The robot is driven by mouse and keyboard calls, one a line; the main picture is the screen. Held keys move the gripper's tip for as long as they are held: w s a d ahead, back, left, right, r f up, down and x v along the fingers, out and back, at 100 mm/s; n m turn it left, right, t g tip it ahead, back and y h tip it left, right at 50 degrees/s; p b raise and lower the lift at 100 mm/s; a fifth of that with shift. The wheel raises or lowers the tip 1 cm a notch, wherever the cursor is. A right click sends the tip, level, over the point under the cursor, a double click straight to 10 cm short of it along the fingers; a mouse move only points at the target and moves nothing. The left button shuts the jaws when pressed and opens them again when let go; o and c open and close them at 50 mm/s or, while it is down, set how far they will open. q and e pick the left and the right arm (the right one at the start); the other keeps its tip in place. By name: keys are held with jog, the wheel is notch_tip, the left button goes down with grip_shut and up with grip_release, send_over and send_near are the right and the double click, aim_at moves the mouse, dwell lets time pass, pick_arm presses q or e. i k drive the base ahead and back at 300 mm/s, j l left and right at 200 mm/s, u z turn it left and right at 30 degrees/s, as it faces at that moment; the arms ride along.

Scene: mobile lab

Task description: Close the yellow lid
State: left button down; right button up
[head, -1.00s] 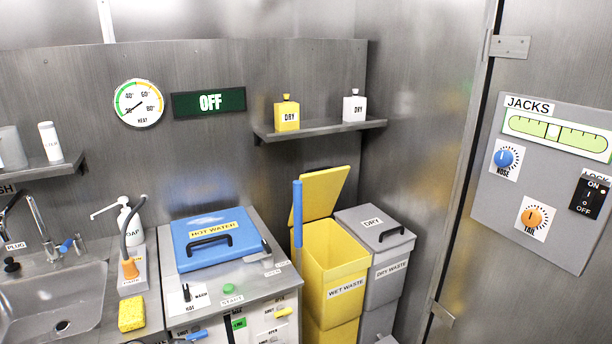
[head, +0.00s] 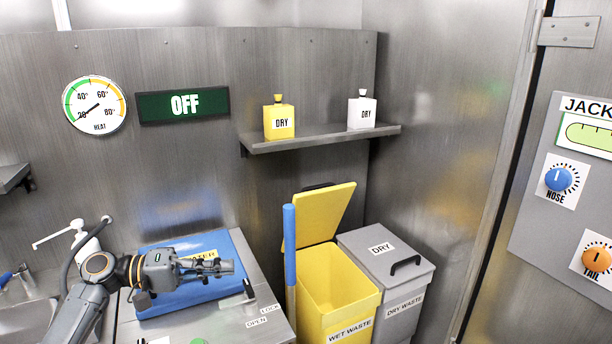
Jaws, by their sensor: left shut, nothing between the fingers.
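The yellow lid (head: 324,214) stands open, tilted back and up from the rear of the yellow wet waste bin (head: 343,290). The bin's inside shows open and looks empty as far as I can see. My left gripper (head: 228,267) is shut and empty. In the picture it lies over the blue hot water lid (head: 165,299), left of the yellow bin and apart from it. A blue upright pole (head: 290,262) stands between the gripper and the bin. My right gripper is not in view.
A grey dry waste bin (head: 383,251) with a shut lid stands right of the yellow bin. A shelf (head: 330,136) above holds a yellow bottle (head: 279,120) and a white bottle (head: 362,112). A jacks panel (head: 575,190) is at the right.

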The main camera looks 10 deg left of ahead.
aim_at(319, 212)
jog(key=i, duration=1.25)
